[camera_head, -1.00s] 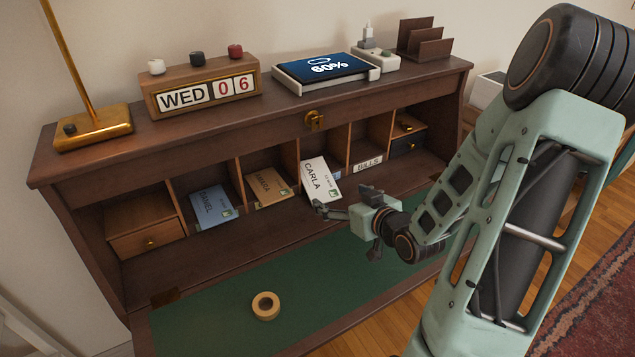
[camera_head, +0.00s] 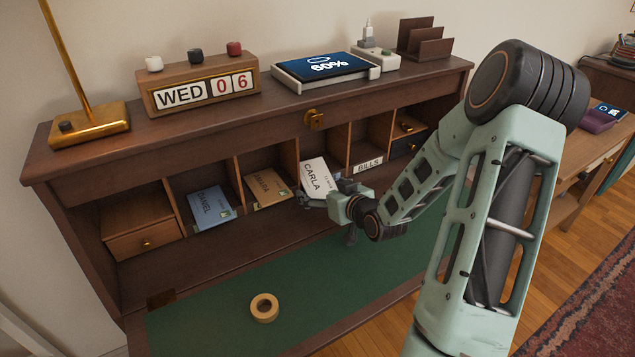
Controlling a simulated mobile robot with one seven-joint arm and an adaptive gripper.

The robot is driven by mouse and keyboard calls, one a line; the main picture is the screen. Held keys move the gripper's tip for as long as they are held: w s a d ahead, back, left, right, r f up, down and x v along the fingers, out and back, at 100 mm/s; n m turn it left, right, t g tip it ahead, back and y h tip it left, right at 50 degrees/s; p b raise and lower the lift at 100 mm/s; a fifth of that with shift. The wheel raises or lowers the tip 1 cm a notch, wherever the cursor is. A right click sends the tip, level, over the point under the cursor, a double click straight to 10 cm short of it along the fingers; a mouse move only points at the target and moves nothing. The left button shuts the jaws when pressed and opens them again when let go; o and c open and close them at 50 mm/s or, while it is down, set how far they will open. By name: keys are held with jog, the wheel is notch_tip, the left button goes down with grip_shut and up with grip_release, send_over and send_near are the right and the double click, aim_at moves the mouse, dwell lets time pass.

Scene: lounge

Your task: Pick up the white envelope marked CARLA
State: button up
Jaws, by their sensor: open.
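The white envelope marked CARLA (camera_head: 317,174) leans in a pigeonhole of the dark wooden desk, tilted, with its name facing out. My gripper (camera_head: 318,199) is open at the lower edge of this envelope. Its fingers and palm cover the envelope's lower part. I cannot tell whether a finger touches it or whether the envelope lies between the fingers.
A blue DANIEL envelope (camera_head: 211,207) and a brown MARIA envelope (camera_head: 268,188) stand in pigeonholes to the left. A BILLS label (camera_head: 368,163) marks the pigeonhole to the right. A tape roll (camera_head: 264,307) lies on the green writing surface (camera_head: 205,325), which is otherwise mostly clear.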

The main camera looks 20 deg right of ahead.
jog(key=c, duration=1.1)
jog(key=shift+r, duration=0.1)
